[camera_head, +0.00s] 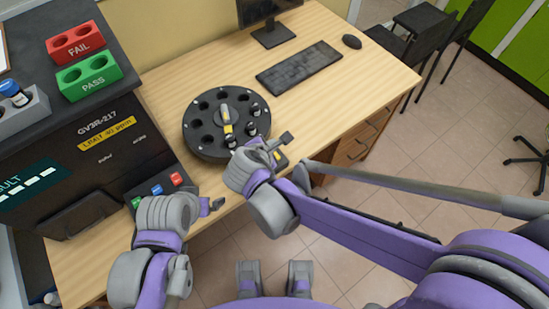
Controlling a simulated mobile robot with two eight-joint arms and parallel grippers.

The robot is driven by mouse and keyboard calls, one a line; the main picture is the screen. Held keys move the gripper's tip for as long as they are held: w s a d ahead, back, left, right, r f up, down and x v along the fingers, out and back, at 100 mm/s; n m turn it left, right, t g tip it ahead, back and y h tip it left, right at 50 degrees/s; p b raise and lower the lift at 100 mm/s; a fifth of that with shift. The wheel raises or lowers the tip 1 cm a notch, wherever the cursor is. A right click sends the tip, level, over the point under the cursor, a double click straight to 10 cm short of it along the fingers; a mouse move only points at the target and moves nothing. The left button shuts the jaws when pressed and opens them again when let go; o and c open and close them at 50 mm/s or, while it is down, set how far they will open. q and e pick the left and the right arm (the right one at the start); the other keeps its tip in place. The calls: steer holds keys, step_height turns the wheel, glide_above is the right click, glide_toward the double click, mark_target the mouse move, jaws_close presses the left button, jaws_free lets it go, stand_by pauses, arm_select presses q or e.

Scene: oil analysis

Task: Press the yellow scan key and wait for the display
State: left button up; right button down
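A small yellow patch (278,157) shows on a dark piece at the table's front edge, beside my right gripper. I cannot tell whether it is the scan key. My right gripper (273,147) is just in front of the round black carousel (190,141); its fingers are partly hidden. My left gripper (214,204) is beside the analyser's green, blue and red keys (156,190), apart from them. The opening of both grippers is unclear. The analyser's display (30,187) shows cut-off text ending in "ULT" and a row of light dashes.
The carousel has several dark holes, some with vials, and a yellow-marked centre handle (227,125). Red FAIL (75,43) and green PASS (89,76) racks stand on the analyser, beside a grey holder (22,115) with a vial. A keyboard (299,68) and mouse (351,41) lie behind.

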arm_select(q)
steer(key=shift+s+f+b, duration=0.15)
steer(key=shift+f+b, duration=0.6)
steer(key=shift+f, duration=0.2)
steer(key=shift+s+f+b, duration=0.1)
steer(key=shift+f+b, duration=0.6)
steer(key=shift+f, duration=0.2)
arm_select(e)
steer(key=shift+f, duration=2.2)
arm_select(q)
steer(key=shift+f, duration=0.1)
steer(key=shift+f+b, duration=0.25)
steer(key=shift+b, duration=0.1)
arm_select(e)
steer(key=shift+f, duration=0.4)
arm_select(q)
steer(key=shift+f+b, duration=0.4)
steer(key=shift+f, duration=0.05)
arm_select(e)
steer(key=shift+f, duration=0.5)
arm_select(q)
steer(key=shift+r+p, duration=0.8)
arm_select(e)
steer(key=shift+r, duration=0.95)
step_height(320, 180, up, 5)
steer(key=p, duration=0.4)
arm_select(q)
steer(key=r, duration=0.4)
steer(key=shift+w, duration=0.3)
